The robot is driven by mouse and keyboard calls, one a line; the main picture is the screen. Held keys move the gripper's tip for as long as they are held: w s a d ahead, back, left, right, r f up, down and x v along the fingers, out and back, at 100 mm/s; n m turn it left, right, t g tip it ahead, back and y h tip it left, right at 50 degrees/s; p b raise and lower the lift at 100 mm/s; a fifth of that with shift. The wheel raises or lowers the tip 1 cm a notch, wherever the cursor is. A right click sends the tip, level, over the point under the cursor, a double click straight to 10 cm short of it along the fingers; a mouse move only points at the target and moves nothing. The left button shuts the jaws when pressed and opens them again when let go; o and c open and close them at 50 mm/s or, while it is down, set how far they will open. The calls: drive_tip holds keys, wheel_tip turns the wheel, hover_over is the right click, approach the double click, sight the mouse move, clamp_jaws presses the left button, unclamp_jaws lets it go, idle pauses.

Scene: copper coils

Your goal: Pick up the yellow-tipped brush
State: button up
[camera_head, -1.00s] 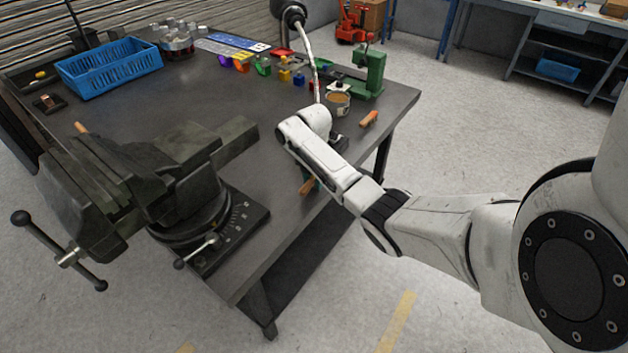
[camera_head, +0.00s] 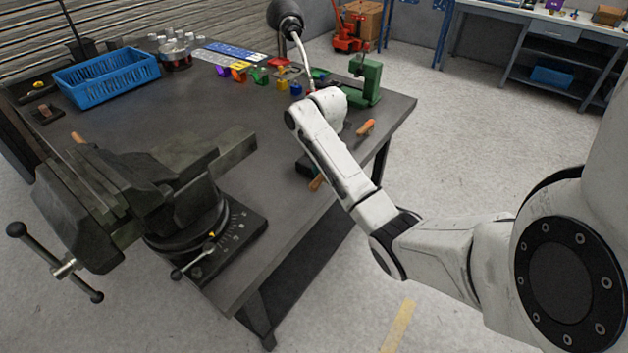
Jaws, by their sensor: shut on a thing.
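My gripper (camera_head: 307,166) is low over the right edge of the table, partly hidden by my white arm. It is shut on an orange-handled tool (camera_head: 316,183), whose handle end shows just below it. The fingers and the tool's tip are hidden, so I cannot see whether the tip is yellow. Another orange handle (camera_head: 366,127) lies near the table's right edge, with its far end hidden by my arm. A third orange handle end (camera_head: 77,138) shows behind the vise.
A large dark vise (camera_head: 150,190) fills the table's front left. A blue basket (camera_head: 108,78) stands at the back left. Coloured blocks (camera_head: 262,76), a green press (camera_head: 366,82) and a dark lamp head (camera_head: 285,18) are at the back. The table's (camera_head: 190,108) middle is clear.

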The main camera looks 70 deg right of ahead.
drive_tip(key=s+a+r+p, duration=0.2)
drive_tip(key=s+r+p, duration=0.2)
drive_tip(key=s+p, duration=0.3)
drive_tip(key=shift+s+a+r, duration=0.15)
drive_tip(key=shift+s+r, duration=0.1)
drive_tip(key=shift+s, duration=0.85)
